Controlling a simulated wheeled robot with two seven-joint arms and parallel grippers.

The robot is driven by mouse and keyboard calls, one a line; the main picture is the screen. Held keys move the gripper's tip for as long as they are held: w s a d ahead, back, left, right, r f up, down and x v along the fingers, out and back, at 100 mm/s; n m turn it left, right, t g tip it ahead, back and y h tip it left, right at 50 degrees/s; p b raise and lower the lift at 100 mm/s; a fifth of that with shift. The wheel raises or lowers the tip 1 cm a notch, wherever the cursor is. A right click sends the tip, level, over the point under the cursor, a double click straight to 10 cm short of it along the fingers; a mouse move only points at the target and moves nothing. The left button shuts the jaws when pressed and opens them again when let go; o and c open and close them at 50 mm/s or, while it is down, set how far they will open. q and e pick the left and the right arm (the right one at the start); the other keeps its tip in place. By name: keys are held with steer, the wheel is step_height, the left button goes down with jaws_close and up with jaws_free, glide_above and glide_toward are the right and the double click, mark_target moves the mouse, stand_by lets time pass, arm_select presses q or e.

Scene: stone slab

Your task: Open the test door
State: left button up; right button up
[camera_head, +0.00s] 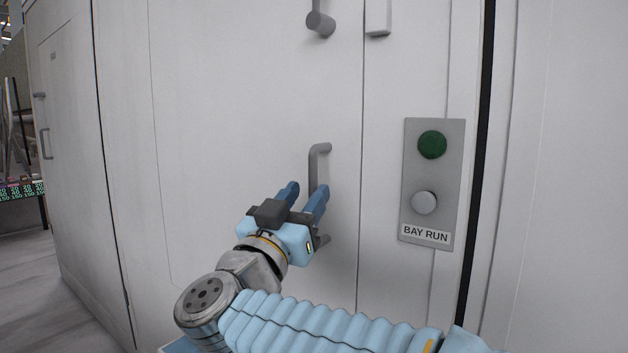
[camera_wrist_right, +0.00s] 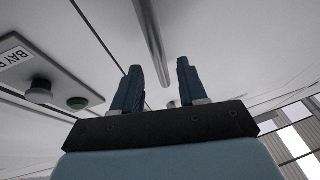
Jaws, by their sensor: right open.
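The test door (camera_head: 220,110) is a large pale panel, and it looks flush with the frame along its right seam. A grey vertical bar handle (camera_head: 313,165) stands out from it near that seam. My right gripper (camera_head: 306,190) is open at the handle, its blue fingers pointing at the door. In the right wrist view the handle (camera_wrist_right: 152,40) runs down between the two open fingers (camera_wrist_right: 157,68). Whether either finger touches it cannot be told. The gripper hides part of the handle in the head view. My left gripper is not in view.
A grey control plate (camera_head: 410,170) marked BAY RUN, with a green button (camera_head: 432,145) and a grey button (camera_head: 424,203), is right of the door. A round grey knob (camera_head: 321,24) sits above the handle. Open floor (camera_head: 40,290) shows at lower left.

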mark_target(311, 187)
steer(key=shift+x, duration=1.95)
jaws_close()
